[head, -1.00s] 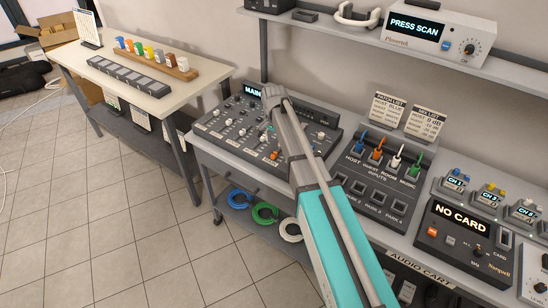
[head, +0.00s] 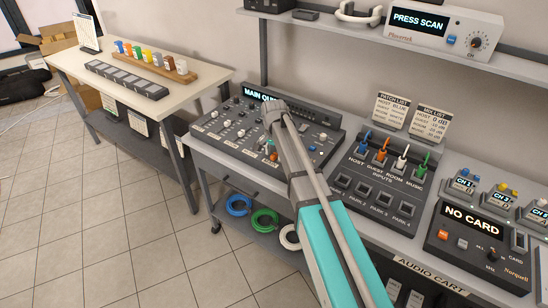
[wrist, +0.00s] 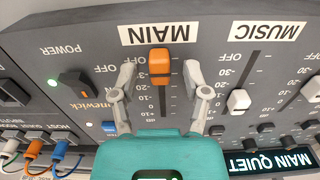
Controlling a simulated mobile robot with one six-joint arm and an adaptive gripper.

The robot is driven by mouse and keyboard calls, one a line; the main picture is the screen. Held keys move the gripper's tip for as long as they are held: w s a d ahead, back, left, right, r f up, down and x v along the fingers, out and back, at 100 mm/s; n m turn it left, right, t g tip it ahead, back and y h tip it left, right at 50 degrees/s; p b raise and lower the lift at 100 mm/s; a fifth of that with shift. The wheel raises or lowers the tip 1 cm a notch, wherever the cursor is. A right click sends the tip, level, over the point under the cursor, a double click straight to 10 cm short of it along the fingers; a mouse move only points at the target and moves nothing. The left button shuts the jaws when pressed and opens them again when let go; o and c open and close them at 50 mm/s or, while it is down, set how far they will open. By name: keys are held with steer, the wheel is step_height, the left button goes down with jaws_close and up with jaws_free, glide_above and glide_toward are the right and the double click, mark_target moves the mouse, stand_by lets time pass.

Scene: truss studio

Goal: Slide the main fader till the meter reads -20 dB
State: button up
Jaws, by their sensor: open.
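The mixing console (head: 222,124) sits on the cart, partly hidden by my arm. In the wrist view, upside down, the orange main fader cap (wrist: 159,66) stands in its slot below the MAIN label (wrist: 160,34), toward the OFF end of its scale. My gripper (wrist: 159,70) is open, with one finger on each side of the orange cap; gaps show between the fingers and the cap. The meter display (wrist: 268,162) reads MAIN QUIET; in the head view my arm covers part of it.
A white music fader (wrist: 238,100) stands beside the main one, and a black power knob (wrist: 75,84) is on the other side. A patch box (head: 376,190) with coloured plugs is right of the console. A shelf (head: 400,47) runs above the cart.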

steer(key=shift+f, duration=0.15)
jaws_close()
stand_by(0.4)
